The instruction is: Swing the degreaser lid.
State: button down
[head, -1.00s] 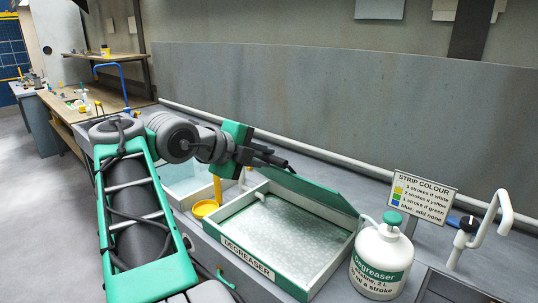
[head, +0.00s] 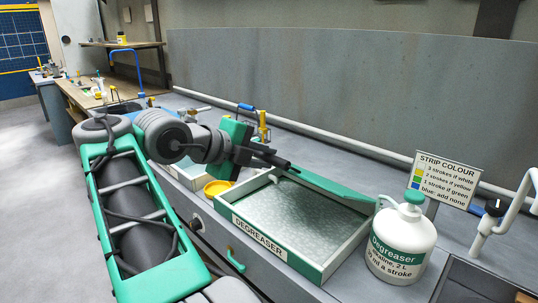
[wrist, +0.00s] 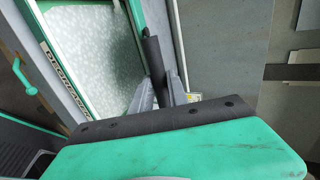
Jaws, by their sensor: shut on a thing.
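The degreaser tank (head: 300,222) is a shallow pale tray with a green label strip reading DEGREASER and a mottled grey surface inside. Its green lid (head: 338,194) stands raised along the tank's back side and shows as a narrow slanted strip. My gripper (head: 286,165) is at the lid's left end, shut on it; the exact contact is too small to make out. In the wrist view the fingers (wrist: 158,88) close around a dark bar (wrist: 152,60) beside the tank's edge. The grip on the lid is partly hidden there.
A white degreaser bottle (head: 401,243) with a green cap stands right of the tank, before the strip colour sign (head: 445,180). A white bent tap (head: 505,215) is at far right. A yellow cup (head: 217,188) sits left. The grey splash wall (head: 350,110) is behind.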

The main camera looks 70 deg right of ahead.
jog(key=f, duration=0.1)
jog(key=a+f, duration=0.1)
jog(key=f, duration=0.1)
jog(key=w+a+f, duration=0.1)
jog(key=shift+a+f, duration=0.2)
jog(key=shift+f, duration=0.2)
notch_tip(320, 180, down, 8)
jog(key=w+a+b, duration=0.1)
jog(key=a+b, duration=0.1)
jog(key=shift+r, duration=0.25)
jog(key=shift+a, duration=0.1)
jog(key=c, duration=1.2)
grip_release()
